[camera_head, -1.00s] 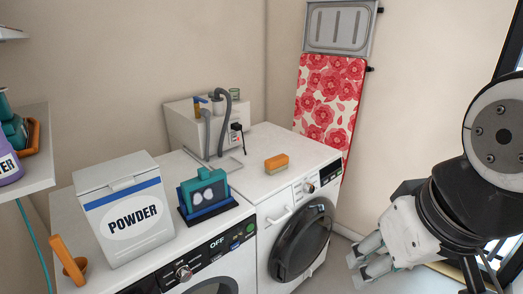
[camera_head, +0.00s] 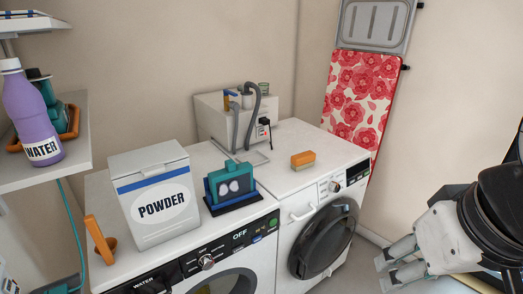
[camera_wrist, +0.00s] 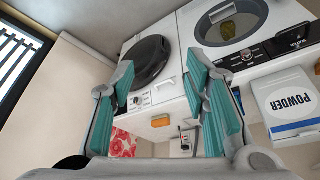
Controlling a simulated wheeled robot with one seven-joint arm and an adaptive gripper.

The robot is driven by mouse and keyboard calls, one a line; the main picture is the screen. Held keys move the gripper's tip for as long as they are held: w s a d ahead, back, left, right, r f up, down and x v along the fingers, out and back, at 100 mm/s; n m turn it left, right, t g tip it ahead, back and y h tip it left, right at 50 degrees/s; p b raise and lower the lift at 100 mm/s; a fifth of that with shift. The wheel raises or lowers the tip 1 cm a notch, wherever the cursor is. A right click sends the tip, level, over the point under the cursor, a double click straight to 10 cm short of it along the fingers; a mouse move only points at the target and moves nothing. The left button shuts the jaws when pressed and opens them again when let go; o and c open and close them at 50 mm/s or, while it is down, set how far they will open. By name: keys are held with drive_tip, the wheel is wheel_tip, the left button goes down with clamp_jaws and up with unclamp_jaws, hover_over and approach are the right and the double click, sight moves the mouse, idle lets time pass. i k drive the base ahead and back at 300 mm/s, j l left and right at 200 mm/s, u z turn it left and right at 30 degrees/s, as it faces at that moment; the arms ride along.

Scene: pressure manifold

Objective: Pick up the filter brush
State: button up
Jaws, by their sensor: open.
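The filter brush appears to be the small orange block with a pale bristle underside (camera_head: 303,160), lying on top of the right-hand white machine (camera_head: 284,181). It also shows in the wrist view (camera_wrist: 161,121), seen between the fingers but well beyond them. My gripper (camera_head: 388,272) is at the lower right of the head view, in front of and to the right of the machines, clear of the brush. In the wrist view its teal-padded fingers (camera_wrist: 160,78) are spread apart with nothing between them.
A powder box (camera_head: 154,205) and a teal device (camera_head: 233,184) stand on the left machine. A grey box with hoses (camera_head: 215,117) is behind the brush. An orange scoop-like item (camera_head: 99,237) is at the left. A shelf (camera_head: 60,168) holds a purple bottle (camera_head: 31,115).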

sight(306, 159)
drive_tip(key=i+l+u, duration=0.4)
drive_tip(key=i+l, duration=0.15)
drive_tip(key=i, duration=0.2)
drive_tip(key=i+l+u, duration=0.4)
drive_tip(key=i+l, duration=0.3)
